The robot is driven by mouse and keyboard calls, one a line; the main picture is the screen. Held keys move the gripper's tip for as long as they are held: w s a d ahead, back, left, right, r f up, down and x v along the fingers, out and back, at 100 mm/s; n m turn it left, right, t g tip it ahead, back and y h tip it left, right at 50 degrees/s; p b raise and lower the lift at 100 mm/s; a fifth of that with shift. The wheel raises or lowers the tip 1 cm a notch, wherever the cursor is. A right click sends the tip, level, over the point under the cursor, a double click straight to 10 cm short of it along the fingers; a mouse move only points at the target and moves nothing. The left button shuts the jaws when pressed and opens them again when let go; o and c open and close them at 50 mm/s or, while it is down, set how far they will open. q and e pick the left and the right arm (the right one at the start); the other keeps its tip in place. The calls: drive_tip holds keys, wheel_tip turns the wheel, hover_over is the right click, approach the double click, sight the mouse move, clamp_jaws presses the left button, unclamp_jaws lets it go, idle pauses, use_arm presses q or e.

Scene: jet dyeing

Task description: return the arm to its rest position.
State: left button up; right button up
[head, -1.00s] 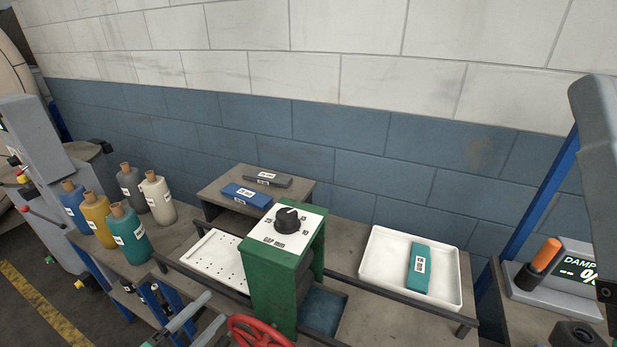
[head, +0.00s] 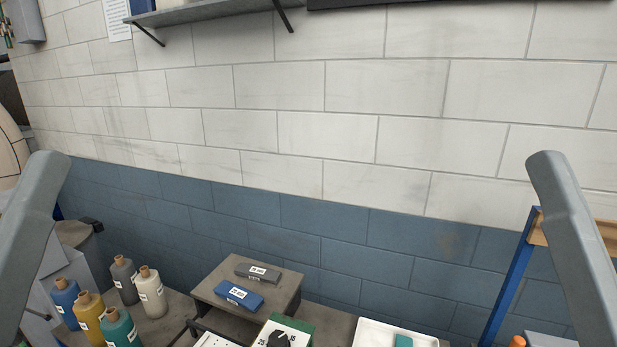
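In the head view, grey links of both my arms rise at the left and right edges. Neither gripper shows; both lie outside the picture. A blue labelled block (head: 239,294) and a dark grey labelled block (head: 258,272) lie on a small raised stand (head: 287,297). A teal block (head: 403,341) lies in a white tray (head: 371,333), cut by the bottom edge. The black knob (head: 279,339) of the green-sided device (head: 303,324) shows at the bottom.
Several corked bottles, among them a white one (head: 150,290) and a blue one (head: 65,300), stand at the lower left. A wall shelf (head: 205,12) hangs at the top. A blue post (head: 509,278) stands at the right. The wall area between my arms is clear.

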use_arm(q)
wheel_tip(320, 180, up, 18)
drive_tip(key=p, duration=1.3)
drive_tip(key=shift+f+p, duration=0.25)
drive_tip(key=shift+p, duration=0.15)
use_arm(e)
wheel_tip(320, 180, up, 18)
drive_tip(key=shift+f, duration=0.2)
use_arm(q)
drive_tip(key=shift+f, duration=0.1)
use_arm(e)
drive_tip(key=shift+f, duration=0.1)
